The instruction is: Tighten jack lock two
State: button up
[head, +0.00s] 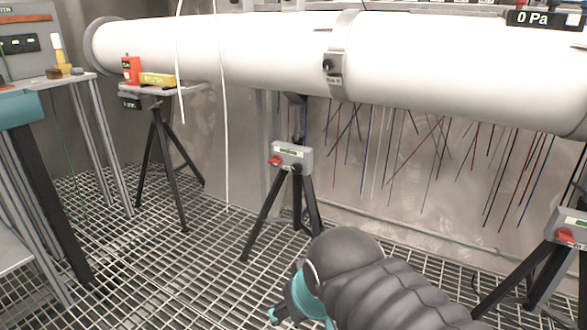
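A tripod jack (291,180) stands on the grating under the white pipe, with a grey lock box (293,155) carrying a red knob (274,161) and a small green-and-white label. A second grey lock box (570,226) with a red knob (566,236) sits on another tripod at the right edge, partly cut off. The labels are too small to read, so I cannot tell which is lock two. My gripper (276,314) is low in the picture, below and in front of the middle jack and apart from it. My dark arm hides most of it; its fingers cannot be made out.
The long white pipe (260,48) with a metal clamp band (337,85) crosses overhead. A third tripod (166,150) at left holds a small shelf with red and yellow items. White cables hang down. A bench (72,82) stands far left. Grating (190,265) between is clear.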

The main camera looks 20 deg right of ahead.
aim_at(565, 235)
jog(key=z, duration=2.25)
jog(key=k, duration=0.35)
jog(key=z, duration=0.85)
jog(key=i, duration=0.35)
jog(key=u, duration=0.2)
